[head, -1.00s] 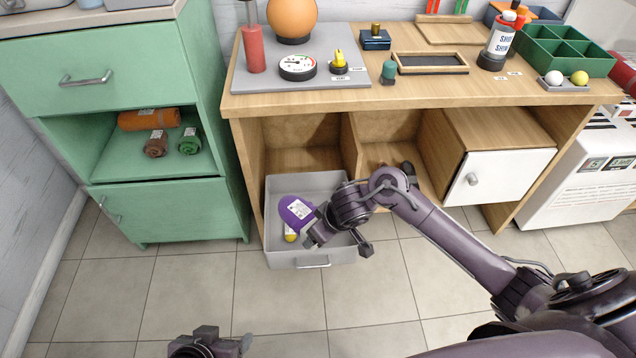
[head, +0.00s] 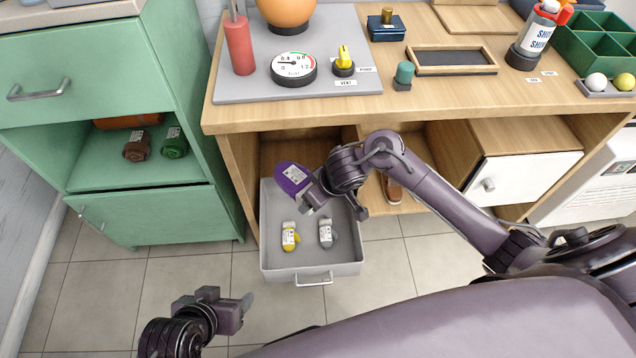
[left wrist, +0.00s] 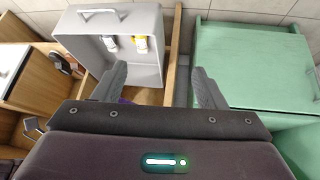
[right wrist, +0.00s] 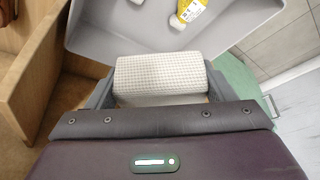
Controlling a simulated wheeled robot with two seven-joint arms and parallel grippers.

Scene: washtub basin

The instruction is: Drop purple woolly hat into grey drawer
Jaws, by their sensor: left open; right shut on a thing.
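The purple woolly hat (head: 291,176), with a white label, is held by my right gripper (head: 309,190) above the back left part of the grey drawer (head: 345,262). In the right wrist view, a pale, waffle-textured face (right wrist: 160,78) of the held thing fills the space between the fingers. The drawer is pulled out and open at the top. It holds a yellow and white item (head: 289,237) and a grey and white item (head: 326,233). My left gripper (head: 232,305) is open and empty, low in front of the drawer, to its left.
A green cabinet (head: 150,217) stands left of the drawer, with rolled items on its shelf. The wooden workbench (head: 420,98) overhangs the drawer's back and carries a gauge, a bottle and trays. A white-doored compartment (head: 520,178) is at right. Tiled floor is clear in front.

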